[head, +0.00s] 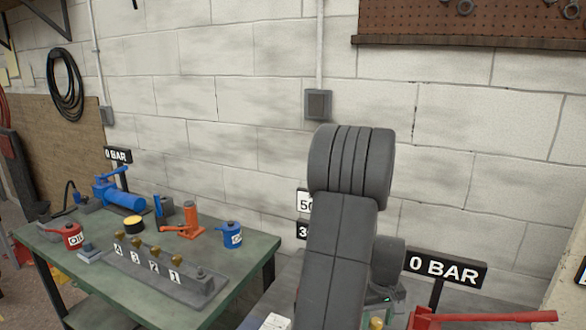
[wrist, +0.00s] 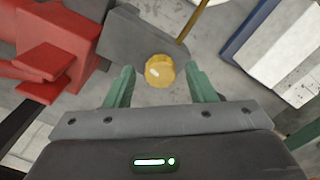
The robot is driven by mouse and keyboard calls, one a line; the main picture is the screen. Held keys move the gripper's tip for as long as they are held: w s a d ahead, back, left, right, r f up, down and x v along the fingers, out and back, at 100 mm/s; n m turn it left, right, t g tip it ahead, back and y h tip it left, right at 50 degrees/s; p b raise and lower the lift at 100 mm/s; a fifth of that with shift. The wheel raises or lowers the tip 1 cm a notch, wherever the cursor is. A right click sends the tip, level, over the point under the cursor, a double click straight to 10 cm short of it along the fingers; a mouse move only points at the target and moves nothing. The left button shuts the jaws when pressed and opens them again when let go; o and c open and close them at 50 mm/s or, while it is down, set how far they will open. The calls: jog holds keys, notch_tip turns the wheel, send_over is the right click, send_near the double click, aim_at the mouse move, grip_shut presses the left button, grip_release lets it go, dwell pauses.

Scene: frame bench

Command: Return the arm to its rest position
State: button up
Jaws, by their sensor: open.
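My arm stands up in the right half of the head view, a thick grey link and rounded joint in front of the wall. My gripper (wrist: 160,88) shows in the wrist view with two green fingers apart. A round brass-coloured knob or fitting (wrist: 160,70) lies in line with the gap between the fingertips, on or beside a grey block (wrist: 135,48). I cannot tell how far below the fingers it is. Nothing is visibly held. In the head view the gripper is mostly hidden behind my arm.
A green bench (head: 130,285) at left holds a blue pump (head: 122,198), red and blue oil cans, an orange jack (head: 190,220) and a numbered grey block (head: 165,278). Red equipment (head: 480,318) and a "0 BAR" sign (head: 445,268) stand right of my arm. A pegboard (head: 470,20) hangs above.

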jog(key=shift+s+r+m, duration=0.1)
jog(key=shift+r+m, duration=0.1)
jog(key=shift+m, duration=0.6)
jog(key=m+p, duration=0.1)
jog(key=m, duration=0.4)
jog(key=shift+m+p, duration=0.3)
jog(key=shift+p, duration=0.05)
jog(key=m+p, duration=0.1)
jog(key=m, duration=0.2)
jog(key=shift+m, duration=0.4)
jog(key=m+p, duration=0.2)
jog(key=m, duration=0.1)
jog(key=shift+m, duration=0.4)
jog(key=shift+r, duration=1.2)
jog(key=shift+r, duration=0.15)
